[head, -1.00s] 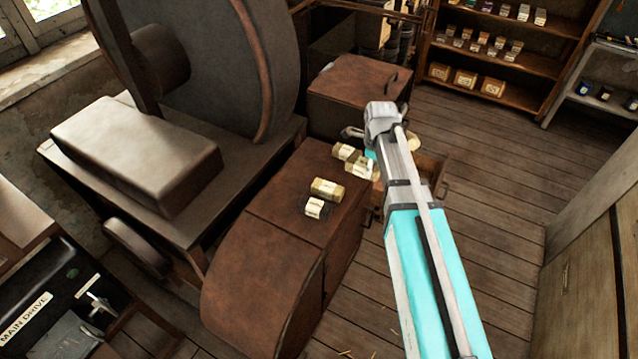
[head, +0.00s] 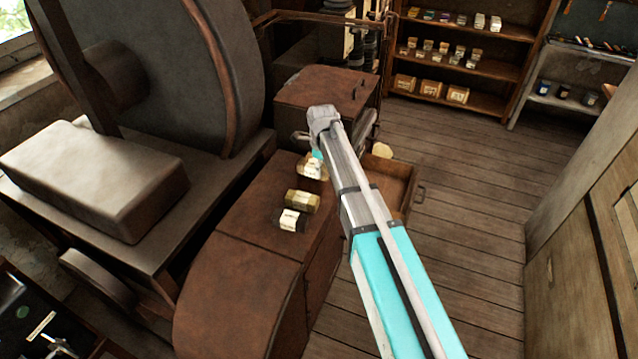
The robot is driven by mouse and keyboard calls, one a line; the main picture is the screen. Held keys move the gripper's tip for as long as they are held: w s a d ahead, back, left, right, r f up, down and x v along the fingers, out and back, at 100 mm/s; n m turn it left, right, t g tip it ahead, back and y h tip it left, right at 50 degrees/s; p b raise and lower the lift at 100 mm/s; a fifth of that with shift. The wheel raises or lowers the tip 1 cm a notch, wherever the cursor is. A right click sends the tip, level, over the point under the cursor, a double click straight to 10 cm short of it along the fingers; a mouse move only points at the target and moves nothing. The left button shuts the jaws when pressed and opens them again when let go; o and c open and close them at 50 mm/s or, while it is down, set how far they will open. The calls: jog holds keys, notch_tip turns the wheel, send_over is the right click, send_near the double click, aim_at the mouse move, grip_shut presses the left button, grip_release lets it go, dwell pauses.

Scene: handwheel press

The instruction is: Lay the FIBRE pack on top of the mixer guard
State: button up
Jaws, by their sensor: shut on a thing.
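A rust-brown casing with a rounded front (head: 245,275) stands in the middle; it may be the mixer guard, but no label confirms this. Several small packs with pale labels are on or over its top: a yellowish pack (head: 300,201), a dark-ended pack (head: 291,220) and, farther back, a pale yellow pack (head: 308,170). Their print is too small to read, so I cannot tell which is FIBRE. My gripper (head: 318,157) is at the far pack, mostly hidden by my wrist. It is shut on a pack, apparently this one. Whether that pack touches the top is unclear.
A brown box with a handle (head: 320,90) stands behind the casing. An open drawer (head: 395,185) juts out right, with a round pale item (head: 382,150) near it. A big wheel (head: 160,70) and a pale block (head: 95,180) are left. The floor at right is clear.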

aim_at(317, 185)
jog(key=shift+w+a+f+b, duration=0.3)
jog(key=shift+w+f+b, duration=0.1)
jog(key=shift+f, duration=0.15)
jog(key=shift+w+a+f+b, duration=0.3)
jog(key=shift+f+b, duration=0.05)
jog(key=shift+f, duration=0.2)
jog(key=shift+w+a+f+b, duration=0.2)
jog(key=shift+w+f+b, duration=0.1)
jog(key=shift+f+b, duration=1.7)
jog(key=shift+f, duration=0.1)
jog(key=o, duration=1.2)
notch_tip(317, 185, up, 12)
jog(key=p, duration=1.2)
